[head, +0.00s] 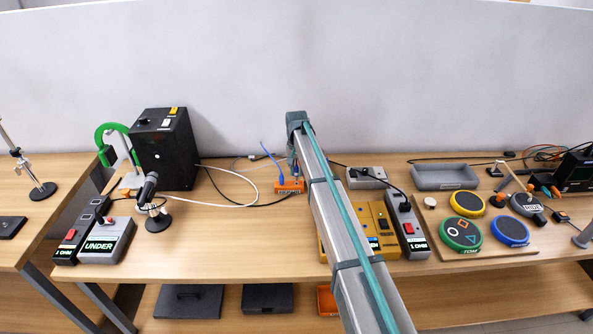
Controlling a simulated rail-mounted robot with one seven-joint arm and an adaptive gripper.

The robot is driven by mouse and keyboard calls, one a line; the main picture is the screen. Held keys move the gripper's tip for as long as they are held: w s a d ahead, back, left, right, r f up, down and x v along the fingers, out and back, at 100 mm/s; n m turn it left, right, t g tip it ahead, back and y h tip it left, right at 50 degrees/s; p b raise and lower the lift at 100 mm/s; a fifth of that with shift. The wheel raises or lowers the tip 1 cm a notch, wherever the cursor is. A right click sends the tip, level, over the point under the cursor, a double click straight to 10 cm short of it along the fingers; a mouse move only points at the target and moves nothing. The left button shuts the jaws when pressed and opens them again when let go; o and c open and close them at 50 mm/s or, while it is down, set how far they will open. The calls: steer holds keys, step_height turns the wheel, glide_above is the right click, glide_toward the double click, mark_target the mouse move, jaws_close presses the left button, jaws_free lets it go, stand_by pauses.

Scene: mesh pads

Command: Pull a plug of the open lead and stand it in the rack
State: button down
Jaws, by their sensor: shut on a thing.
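My arm reaches up from the lower right to a bend near the wall, and my gripper is hidden behind it. A small orange block (288,187) with lettering on its front stands at the back of the bench, just left of my arm; it may be the rack. A thin blue lead or probe (271,158) slants up to the left from it. A narrow dark bluish strip shows above the block's right end, against the arm; I cannot tell whether it is a lead or part of my gripper. I cannot make out which lead is the open one.
On the left are a black box (164,150), a white cable (248,200), a meter marked UNDER (100,240) and a power strip (77,235). On the right are another strip (408,228), a grey tray (444,178) and round coloured pads (460,232). The front centre-left of the bench is clear.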

mark_target(296, 175)
steer(key=shift+f+b, duration=0.8)
steer(key=shift+f, duration=1.3)
steer(key=c, duration=1)
jaws_free()
steer(key=shift+o, duration=0.2)
steer(key=shift+r, duration=0.1)
step_height(296, 175, up, 12)
steer(key=shift+f, duration=0.1)
